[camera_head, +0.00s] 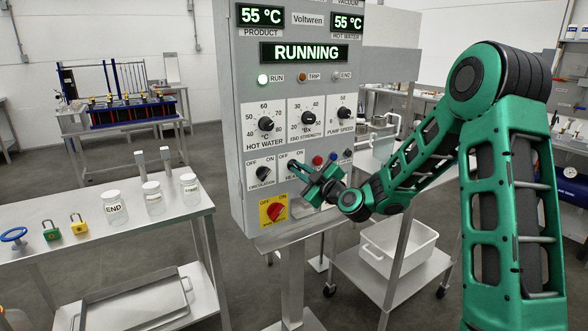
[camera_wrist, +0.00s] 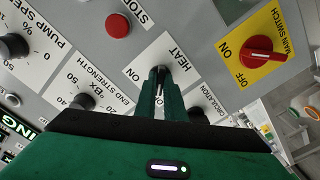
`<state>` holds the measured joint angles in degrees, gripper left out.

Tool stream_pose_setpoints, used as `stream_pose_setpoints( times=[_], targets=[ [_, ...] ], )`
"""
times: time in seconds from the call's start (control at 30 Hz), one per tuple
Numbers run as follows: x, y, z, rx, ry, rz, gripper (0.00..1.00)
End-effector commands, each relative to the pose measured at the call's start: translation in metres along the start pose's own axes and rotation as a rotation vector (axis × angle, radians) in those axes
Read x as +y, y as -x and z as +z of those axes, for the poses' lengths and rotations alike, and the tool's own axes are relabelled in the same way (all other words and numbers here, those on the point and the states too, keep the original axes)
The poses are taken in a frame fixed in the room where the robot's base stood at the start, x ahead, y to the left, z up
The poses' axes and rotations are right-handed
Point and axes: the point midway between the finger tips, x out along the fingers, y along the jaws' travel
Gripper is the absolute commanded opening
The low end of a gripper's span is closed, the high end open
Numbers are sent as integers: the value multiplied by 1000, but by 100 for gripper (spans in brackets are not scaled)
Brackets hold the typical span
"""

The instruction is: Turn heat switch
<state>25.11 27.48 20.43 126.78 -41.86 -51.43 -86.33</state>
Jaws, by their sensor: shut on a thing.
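The grey control panel (camera_head: 237,190) carries a row of rotary switches. The heat switch (camera_wrist: 158,72) is a small dark knob on a white plate marked HEAT and ON. My gripper (camera_wrist: 160,84) is shut on this knob, with one finger on each side. Which way the knob points is hard to tell. The RUN lamp (camera_head: 263,79) glows white-green and the display (camera_head: 304,53) reads RUNNING.
The circulation switch (camera_head: 262,173) is close on the left, the red-on-yellow main switch (camera_head: 274,211) below. A red stop button (camera_wrist: 118,25) sits on the other side. Dials are above. A table (camera_head: 190,212) with jars and padlocks stands left, a white bin (camera_head: 398,247) right.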

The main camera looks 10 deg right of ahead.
Motion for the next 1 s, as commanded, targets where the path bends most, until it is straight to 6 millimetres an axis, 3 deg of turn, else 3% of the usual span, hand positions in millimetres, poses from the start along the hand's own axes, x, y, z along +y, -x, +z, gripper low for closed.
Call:
stream_pose_setpoints(
  times=[0.17,0.47,0.73,1.0],
  targets=[
    [-2,0,0,0,-108,-3,0],
    [-2,0,0,-1,-124,-4,0],
    [-3,0,0,-1,-290,-5,0],
    [-3,0,0,-1,-299,-6,0]
  ],
)
